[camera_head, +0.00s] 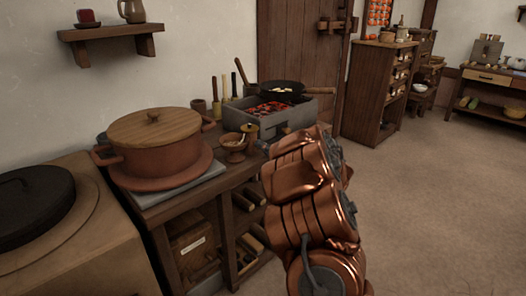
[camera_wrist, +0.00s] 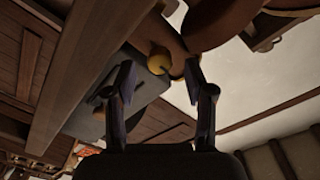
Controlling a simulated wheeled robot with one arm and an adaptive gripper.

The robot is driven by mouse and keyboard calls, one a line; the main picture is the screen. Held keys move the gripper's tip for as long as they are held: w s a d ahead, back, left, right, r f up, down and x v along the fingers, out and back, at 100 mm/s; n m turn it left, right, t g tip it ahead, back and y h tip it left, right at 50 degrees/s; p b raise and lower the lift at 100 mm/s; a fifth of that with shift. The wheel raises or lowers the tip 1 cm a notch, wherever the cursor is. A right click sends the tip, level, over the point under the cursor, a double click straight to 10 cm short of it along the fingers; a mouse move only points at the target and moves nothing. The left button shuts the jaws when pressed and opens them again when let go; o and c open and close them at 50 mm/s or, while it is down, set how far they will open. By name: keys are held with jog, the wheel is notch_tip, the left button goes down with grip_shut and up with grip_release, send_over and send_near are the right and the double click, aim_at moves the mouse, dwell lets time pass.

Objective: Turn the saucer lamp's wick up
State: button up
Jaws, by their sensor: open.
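The saucer lamp (camera_head: 234,147) seems to be the small brown footed bowl at the table's right end, between the big pot and the brazier. I cannot tell whether either finger touches the knob. The wick itself is too small to make out.
A lidded terracotta pot (camera_head: 150,147) stands left of the lamp. A grey brazier (camera_head: 262,118) with glowing coals and a dark pan (camera_head: 283,88) is behind it. Several upright handles stand at the table's back. The floor (camera_head: 430,185) at right is clear.

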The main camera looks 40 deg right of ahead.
jog(key=shift+w+d, duration=0.1)
jog(key=shift+w, duration=0.8)
grip_shut()
